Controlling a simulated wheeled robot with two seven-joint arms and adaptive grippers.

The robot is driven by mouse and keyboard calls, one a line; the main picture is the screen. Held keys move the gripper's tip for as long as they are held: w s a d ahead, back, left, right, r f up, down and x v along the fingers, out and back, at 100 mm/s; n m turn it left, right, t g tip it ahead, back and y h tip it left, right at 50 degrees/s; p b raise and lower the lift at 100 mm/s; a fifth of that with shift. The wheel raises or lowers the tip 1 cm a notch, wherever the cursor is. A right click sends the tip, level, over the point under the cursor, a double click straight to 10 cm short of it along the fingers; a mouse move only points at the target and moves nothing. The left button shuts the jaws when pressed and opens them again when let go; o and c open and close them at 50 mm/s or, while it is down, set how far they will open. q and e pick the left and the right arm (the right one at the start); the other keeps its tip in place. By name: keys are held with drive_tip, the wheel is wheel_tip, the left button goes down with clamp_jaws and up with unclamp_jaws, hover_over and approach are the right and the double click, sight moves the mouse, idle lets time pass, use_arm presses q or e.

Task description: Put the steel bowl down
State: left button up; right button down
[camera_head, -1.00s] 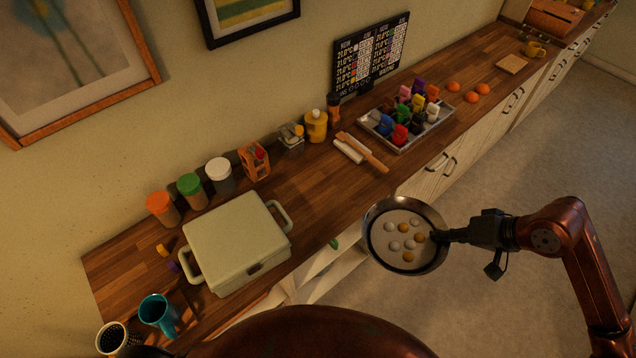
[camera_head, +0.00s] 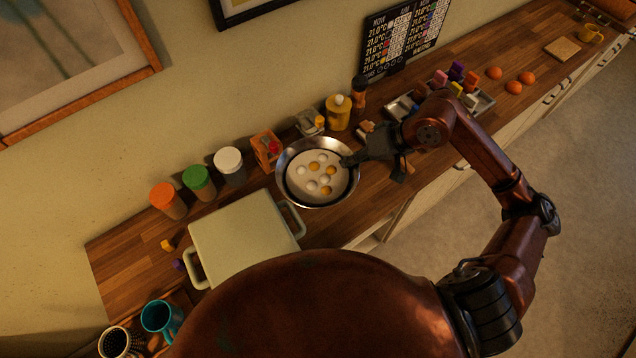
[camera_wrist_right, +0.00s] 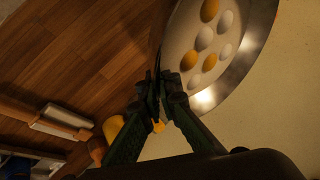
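The steel bowl (camera_head: 287,184) is round and shiny, with several white and yellow-orange round items (camera_head: 319,172) inside. It is over the wooden counter, just right of the pale box. My right gripper (camera_head: 348,160) is shut on the bowl's right rim. In the right wrist view, the gripper fingertips (camera_wrist_right: 163,84) meet at the edge of the bowl (camera_wrist_right: 238,78). I cannot tell whether the bowl's underside touches the counter; the base is hidden. My left gripper is not in view.
The pale lidded box (camera_head: 240,237) with handles is close to the bowl's left. Behind stand an orange rack (camera_head: 266,148), a yellow bottle (camera_head: 338,112) and several lidded jars. A tray (camera_head: 484,101) of colored items is right. The wooden counter (camera_head: 130,262) has bare patches.

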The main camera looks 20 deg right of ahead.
drive_tip(key=s+a+f+m+t+h+p, duration=0.2)
drive_tip(key=s+f+m+p, duration=0.3)
drive_tip(key=s+p, duration=0.3)
drive_tip(key=w+d+f+b, duration=0.8)
drive_tip(key=w+f+b, duration=0.1)
drive_tip(key=shift+w+d+f, duration=0.15)
drive_tip(key=shift+w+d, duration=0.1)
drive_tip(key=shift+d, duration=0.05)
wheel_tip(320, 180, down, 3)
drive_tip(key=shift+w+d+p, duration=0.15)
drive_tip(key=shift+p, duration=0.2)
drive_tip(key=shift+f, duration=0.25)
